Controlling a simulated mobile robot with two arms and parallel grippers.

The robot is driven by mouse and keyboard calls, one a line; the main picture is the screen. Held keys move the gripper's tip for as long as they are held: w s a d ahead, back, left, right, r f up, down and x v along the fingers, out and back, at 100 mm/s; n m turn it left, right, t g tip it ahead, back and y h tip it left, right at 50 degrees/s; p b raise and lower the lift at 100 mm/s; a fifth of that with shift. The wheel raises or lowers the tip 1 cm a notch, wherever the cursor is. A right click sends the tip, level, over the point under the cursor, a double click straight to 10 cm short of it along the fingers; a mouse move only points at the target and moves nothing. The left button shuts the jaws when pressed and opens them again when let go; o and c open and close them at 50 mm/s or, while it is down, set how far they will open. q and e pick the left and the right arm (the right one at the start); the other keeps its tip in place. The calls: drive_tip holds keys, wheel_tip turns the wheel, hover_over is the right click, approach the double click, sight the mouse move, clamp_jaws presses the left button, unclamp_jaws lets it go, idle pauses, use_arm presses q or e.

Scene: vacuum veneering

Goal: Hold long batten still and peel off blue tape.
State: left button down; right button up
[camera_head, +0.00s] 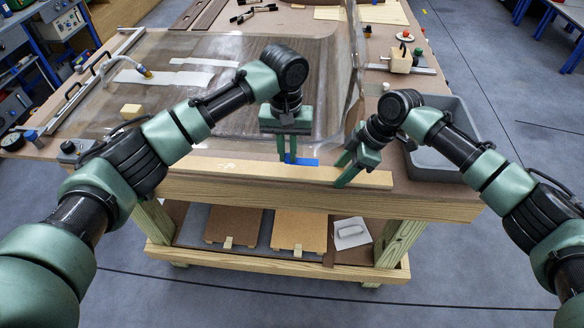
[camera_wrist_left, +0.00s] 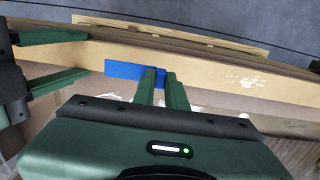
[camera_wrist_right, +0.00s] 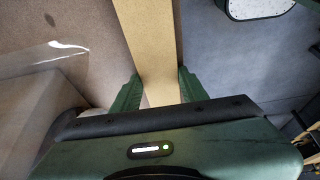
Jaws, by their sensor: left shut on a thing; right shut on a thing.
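The long batten (camera_head: 235,169) is a pale wooden strip lying along the front edge of the table. The blue tape (camera_head: 304,161) is a short strip on the batten right of its middle; it also shows in the left wrist view (camera_wrist_left: 122,70). My left gripper (camera_head: 286,158) points down at the tape. Its fingers (camera_wrist_left: 161,72) are close together, shut on the tape, and hide part of it. My right gripper (camera_head: 347,174) is shut across the batten near its right end. In the right wrist view its fingers (camera_wrist_right: 155,88) stand on either side of the batten.
A clear plastic sheet (camera_head: 240,60) covers much of the table behind the batten. A grey bin (camera_head: 455,120) stands at the table's right side. Boards (camera_head: 300,230) lie on the lower shelf.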

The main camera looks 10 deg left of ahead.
use_arm(q)
drive_tip(key=shift+d+r, duration=0.2)
drive_tip(key=shift+r, duration=0.8)
drive_tip(key=shift+r, duration=0.25)
use_arm(e)
drive_tip(key=o, duration=1.5)
drive_tip(key=v, duration=1.2)
use_arm(q)
drive_tip(key=shift+f, duration=0.1)
